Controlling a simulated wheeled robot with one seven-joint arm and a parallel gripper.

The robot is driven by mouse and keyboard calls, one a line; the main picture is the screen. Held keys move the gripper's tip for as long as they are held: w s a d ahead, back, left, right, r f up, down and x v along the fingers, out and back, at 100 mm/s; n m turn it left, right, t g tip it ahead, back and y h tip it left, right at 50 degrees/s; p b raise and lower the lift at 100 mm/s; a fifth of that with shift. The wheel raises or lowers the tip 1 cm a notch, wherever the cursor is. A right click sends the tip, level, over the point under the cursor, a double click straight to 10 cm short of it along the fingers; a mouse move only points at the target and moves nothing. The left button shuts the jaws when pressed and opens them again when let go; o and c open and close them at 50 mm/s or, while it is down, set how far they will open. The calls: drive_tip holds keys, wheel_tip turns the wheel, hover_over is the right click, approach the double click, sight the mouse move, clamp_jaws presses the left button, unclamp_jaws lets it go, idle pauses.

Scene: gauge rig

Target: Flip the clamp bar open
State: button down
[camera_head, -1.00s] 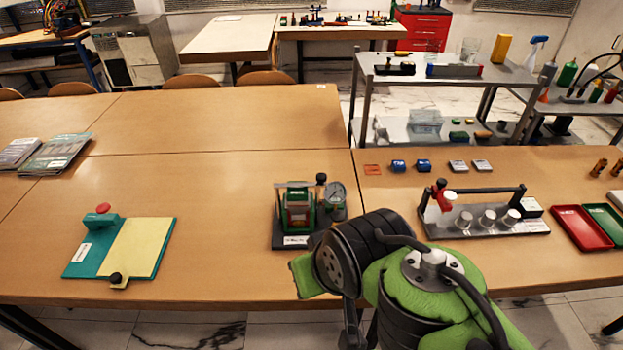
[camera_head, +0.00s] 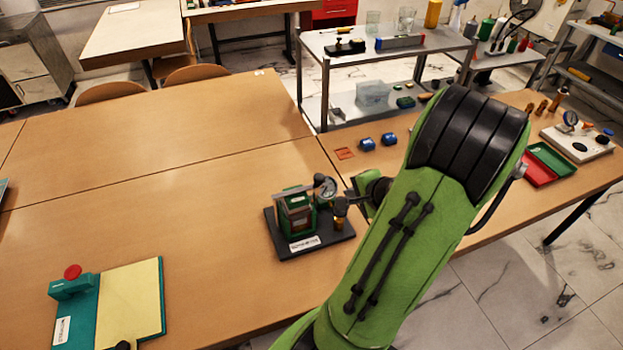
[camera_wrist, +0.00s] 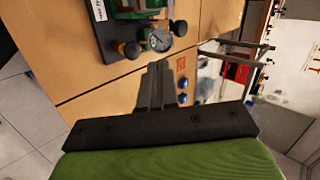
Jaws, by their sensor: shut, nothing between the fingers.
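The gauge rig stands on a black base plate (camera_head: 330,236) in the head view. It holds a green block (camera_head: 296,213) and a round white dial gauge (camera_head: 326,188). A thin bar (camera_head: 290,191), which looks like the clamp bar, lies across the block's top, with a black knob (camera_head: 318,180) near its right end. A brass-coloured fitting (camera_head: 340,207) stands at the right. In the wrist view my gripper (camera_wrist: 157,68) is shut and empty, just short of the dial gauge (camera_wrist: 160,41). In the head view my arm mostly hides it, right of the rig.
A green board with a yellow sheet (camera_head: 130,300) and a red knob lies at the left front. Blue parts (camera_head: 388,139) and an orange square (camera_head: 345,153) lie behind the rig. Red (camera_head: 540,172) and green trays are at the right. The table behind and left of the rig is clear.

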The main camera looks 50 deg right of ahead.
drive_tip(key=shift+s+d, duration=0.1)
drive_tip(key=shift+s, duration=0.05)
approach(321, 185)
drive_tip(key=s+f, duration=0.1)
drive_tip(key=f, duration=0.1)
drive_tip(key=shift+w+d+f, duration=0.15)
drive_tip(key=shift+w+d, duration=0.05)
drive_tip(key=shift+w, duration=0.45)
drive_tip(key=shift+w+d+f, duration=0.15)
drive_tip(key=shift+w, duration=0.55)
drive_tip(key=shift+w+d+f, duration=0.1)
drive_tip(key=shift+w+d, duration=0.1)
drive_tip(key=shift+w, duration=0.45)
